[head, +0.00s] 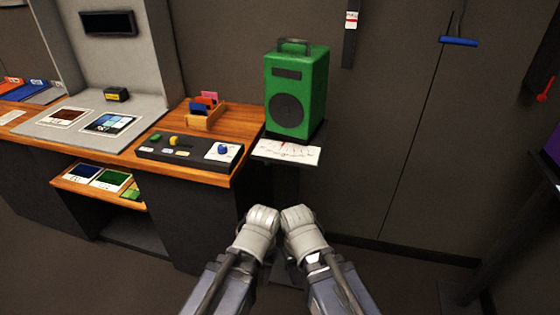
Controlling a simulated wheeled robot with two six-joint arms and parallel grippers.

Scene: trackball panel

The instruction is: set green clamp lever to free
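A dark control panel (192,163) lies on the wooden desk, left of the picture's middle. At its left end is a small green piece (154,137), which looks like the green clamp lever; its setting is too small to read. A yellow piece (174,141) is beside it, and a blue ball (223,149) sits on a white plate at the right end. My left gripper (263,213) and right gripper (297,213) are close together at the lower middle, in front of the desk and apart from the panel. Their fingers are not clear enough to tell open from shut.
A green speaker box (312,95) stands on a small dark stand with a white chart sheet (287,152), right of the desk. A wooden card holder (205,119) stands behind the panel. A lower shelf (72,183) holds coloured cards.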

